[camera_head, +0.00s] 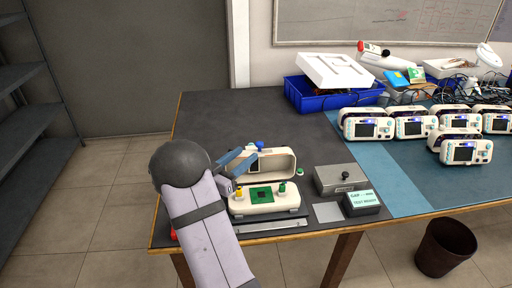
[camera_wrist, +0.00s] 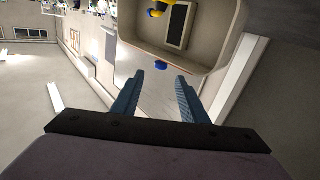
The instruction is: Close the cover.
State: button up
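The cream cover (camera_head: 285,160) stands open behind the cream base (camera_head: 265,210), which holds a green board (camera_head: 261,194). A blue knob (camera_head: 260,146) sits at the cover's top edge. My gripper (camera_head: 249,155) is at the cover's left side, its blue fingers angled toward the knob. In the wrist view my gripper (camera_wrist: 160,78) is open with nothing between its fingers. A cream tray-like shell (camera_wrist: 240,45), seemingly the cover, lies beyond the fingertips, with a blue knob (camera_wrist: 161,66) near its edge. I cannot tell whether a finger touches the cover.
A grey metal box (camera_head: 340,178) with a black knob and a labelled box (camera_head: 362,203) stand right of the base. A metal strip (camera_head: 265,227) lies in front. Several white devices (camera_head: 367,128) and a blue bin (camera_head: 335,101) are farther back. The table's back left is clear.

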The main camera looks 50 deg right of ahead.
aim_at(257, 145)
jog(key=shift+d+p, duration=0.75)
jog(key=shift+d, duration=2.9)
grip_shut()
